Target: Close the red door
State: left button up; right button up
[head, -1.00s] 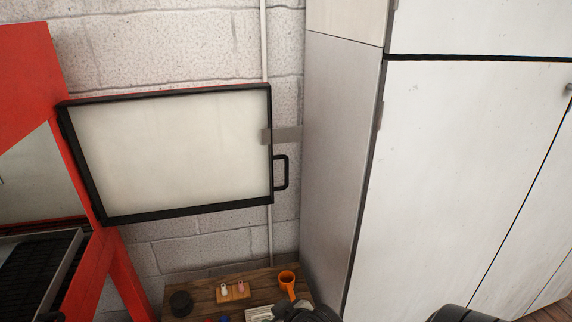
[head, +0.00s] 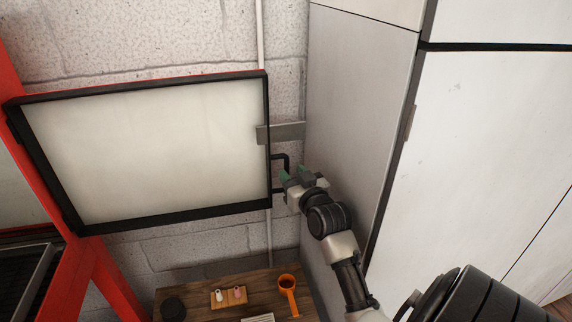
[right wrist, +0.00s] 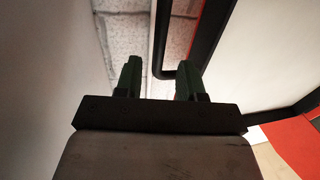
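The red door (head: 145,150) stands open on the red cabinet (head: 75,260), showing a pale panel in a black frame with a red top edge. Its black handle (head: 288,159) is at the right edge of the frame, partly hidden by my right gripper (head: 295,175). That gripper's green fingers are apart and close to the handle. In the right wrist view, the handle (right wrist: 160,45) appears between the two open fingers (right wrist: 159,78); contact cannot be told. My left gripper is not in view.
A tall white cabinet (head: 480,130) stands close to the right of the handle and my right arm. A block wall is behind.

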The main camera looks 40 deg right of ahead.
aim_at(287, 168)
jog(key=x, duration=0.3)
jog(key=shift+w+d, duration=0.25)
jog(key=shift+w, duration=0.4)
jog(key=shift+c, duration=0.3)
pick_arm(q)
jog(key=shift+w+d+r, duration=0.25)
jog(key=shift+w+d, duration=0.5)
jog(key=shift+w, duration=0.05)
pick_arm(e)
grip_shut()
